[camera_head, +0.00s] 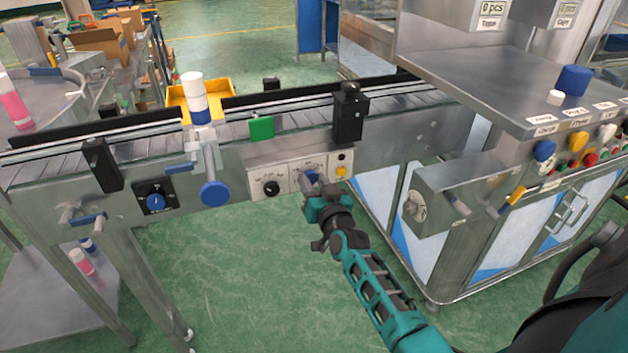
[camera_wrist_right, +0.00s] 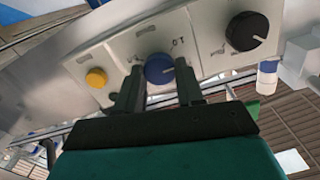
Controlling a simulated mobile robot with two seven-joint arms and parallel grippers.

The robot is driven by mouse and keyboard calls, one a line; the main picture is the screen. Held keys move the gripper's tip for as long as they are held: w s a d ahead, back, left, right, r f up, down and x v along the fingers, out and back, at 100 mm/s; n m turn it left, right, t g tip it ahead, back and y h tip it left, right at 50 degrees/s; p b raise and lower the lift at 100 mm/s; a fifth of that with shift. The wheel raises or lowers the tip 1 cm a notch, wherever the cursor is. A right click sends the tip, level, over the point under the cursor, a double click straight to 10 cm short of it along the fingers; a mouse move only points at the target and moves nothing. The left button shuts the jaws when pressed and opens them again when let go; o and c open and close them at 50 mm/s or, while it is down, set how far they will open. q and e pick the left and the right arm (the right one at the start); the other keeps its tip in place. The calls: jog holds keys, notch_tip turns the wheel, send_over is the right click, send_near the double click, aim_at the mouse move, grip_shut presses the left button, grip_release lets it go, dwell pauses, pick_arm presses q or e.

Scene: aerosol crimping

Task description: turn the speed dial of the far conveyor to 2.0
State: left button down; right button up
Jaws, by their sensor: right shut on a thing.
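A light control panel (camera_head: 298,173) is on the side of the conveyor (camera_head: 70,182). It carries a black knob (camera_head: 271,188), a blue knob (camera_wrist_right: 160,69) and a yellow button (camera_head: 341,171). My right gripper (camera_head: 318,190) is at the panel, its fingers shut on the blue knob, one on each side. In the head view the gripper partly covers this knob. The scale marks are too small to read. My left gripper is not in view.
A green tag (camera_head: 262,129) and a black sensor block (camera_head: 349,114) are above the panel. A blue-ended clamp (camera_head: 214,193) juts out left of it. A machine cabinet (camera_head: 520,215) stands at the right. The green floor in front is clear.

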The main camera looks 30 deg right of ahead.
jog(key=m, duration=0.5)
jog(key=shift+m, duration=0.7)
jog(key=o, duration=1)
jog(key=shift+o, duration=0.2)
jog(key=shift+s, duration=0.1)
jog(key=p+v, duration=0.1)
jog(key=v, duration=1.1)
jog(key=shift+s, duration=0.4)
